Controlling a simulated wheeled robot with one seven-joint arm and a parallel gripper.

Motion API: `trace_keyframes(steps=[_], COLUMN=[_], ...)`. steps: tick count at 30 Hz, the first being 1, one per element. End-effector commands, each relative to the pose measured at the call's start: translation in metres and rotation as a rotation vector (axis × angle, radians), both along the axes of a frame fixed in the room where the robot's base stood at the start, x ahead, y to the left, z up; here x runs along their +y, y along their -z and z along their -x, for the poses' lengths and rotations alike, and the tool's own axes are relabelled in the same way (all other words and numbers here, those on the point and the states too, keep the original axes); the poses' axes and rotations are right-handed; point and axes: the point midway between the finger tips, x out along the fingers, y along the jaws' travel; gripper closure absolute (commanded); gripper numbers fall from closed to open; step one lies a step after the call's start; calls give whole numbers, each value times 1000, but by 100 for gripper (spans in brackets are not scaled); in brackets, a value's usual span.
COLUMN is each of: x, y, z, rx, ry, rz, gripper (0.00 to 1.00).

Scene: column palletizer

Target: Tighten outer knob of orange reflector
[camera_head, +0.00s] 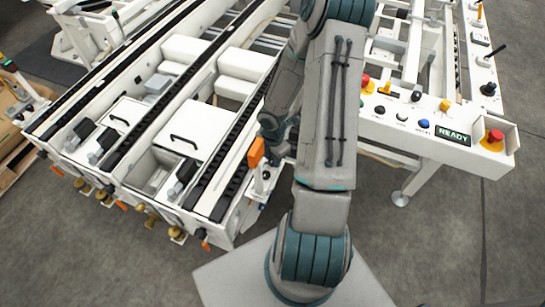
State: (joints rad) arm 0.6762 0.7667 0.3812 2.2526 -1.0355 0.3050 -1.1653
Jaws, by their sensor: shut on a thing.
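The orange reflector (256,153) stands upright on a white bracket (262,184) at the right front corner of the conveyor frame. My gripper (276,150) is just right of the reflector, close against it, and mostly hidden by my own arm. It is shut on the outer knob at the reflector's right side. The knob and the fingertips are too small and too covered to make out clearly.
The white conveyor frame (222,231) with black rails fills the left. Brass knobs (152,221) and small orange parts line its front edge. On the right is a control panel with a READY display (453,135) and a red stop button (493,136). Grey floor lies between them.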

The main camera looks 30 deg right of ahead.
Motion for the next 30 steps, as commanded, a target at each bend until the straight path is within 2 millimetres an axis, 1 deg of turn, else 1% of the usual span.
trace_keyframes(steps=[5,11,17,30], x=[0,0,0,0], y=[0,0,0,1], z=[0,0,0,0], rx=[0,1,-1,-2], ry=[22,106,260,679], rz=[0,1,1,0], gripper=[95,95,95,95])
